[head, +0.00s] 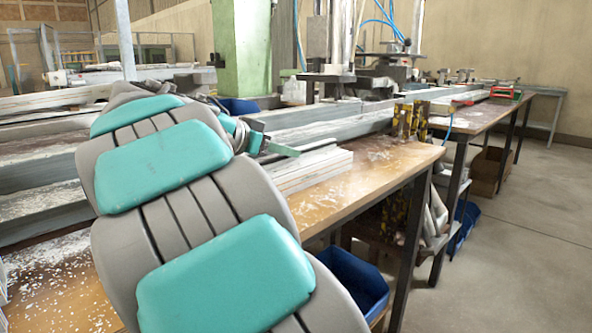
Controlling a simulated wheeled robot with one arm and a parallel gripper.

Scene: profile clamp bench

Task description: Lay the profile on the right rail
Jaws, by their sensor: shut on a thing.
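My gripper (272,146) is partly hidden behind my own grey and teal arm, near the left end of a white, ridged profile (315,167). It is shut on the profile, though the arm hides most of the grip. The visible end of the profile is low, close to the wooden bench top (375,160); I cannot tell whether it touches. A long grey rail (345,126) runs behind it toward the back right. Whether this is the right rail is unclear. More long grey beams (35,173) lie at the left, partly covered by my arm.
A green machine column (241,45) and a clamping machine (335,70) stand behind the rail. A blue bin (352,284) is under the bench. White dust lies on the bench. The floor at right is clear.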

